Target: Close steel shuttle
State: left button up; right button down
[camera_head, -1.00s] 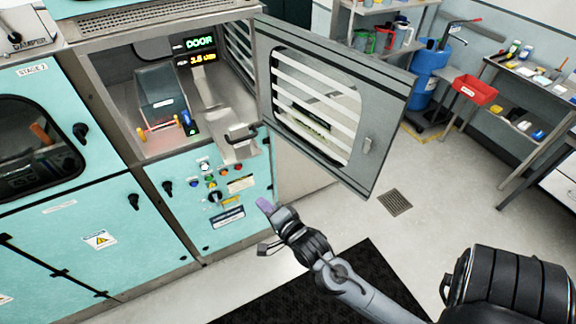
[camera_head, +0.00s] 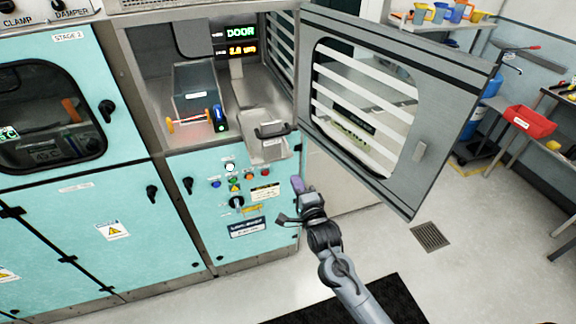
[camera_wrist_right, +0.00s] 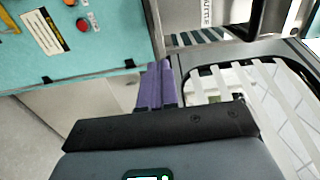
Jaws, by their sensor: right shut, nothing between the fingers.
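The steel shuttle (camera_head: 262,120) is a bare metal slide with a dark handle (camera_head: 272,130). It sticks out through the front opening of the open chamber, above the button panel. My right gripper (camera_head: 297,186) is shut and empty, its purple fingertips pointing up. In the head view it appears below and right of the shuttle handle, apart from it, near the panel's right edge. The purple fingers also show in the right wrist view (camera_wrist_right: 155,86), between the teal cabinet and the door window. My left gripper is out of view.
The chamber door (camera_head: 455,95) stands wide open to the right, close to my right gripper. A control panel (camera_head: 233,190) with buttons and a knob lies below the chamber. A lit display (camera_head: 241,41) reads DOOR. A red bin (camera_head: 530,121) sits farther right.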

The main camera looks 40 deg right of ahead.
aim_at(285, 158)
jog(key=x, duration=0.7)
jog(key=shift+w+d, duration=0.2)
jog(key=shift+w, duration=0.2)
jog(key=shift+w+d, duration=0.15)
jog(key=shift+w, duration=0.2)
jog(key=shift+w, duration=0.1)
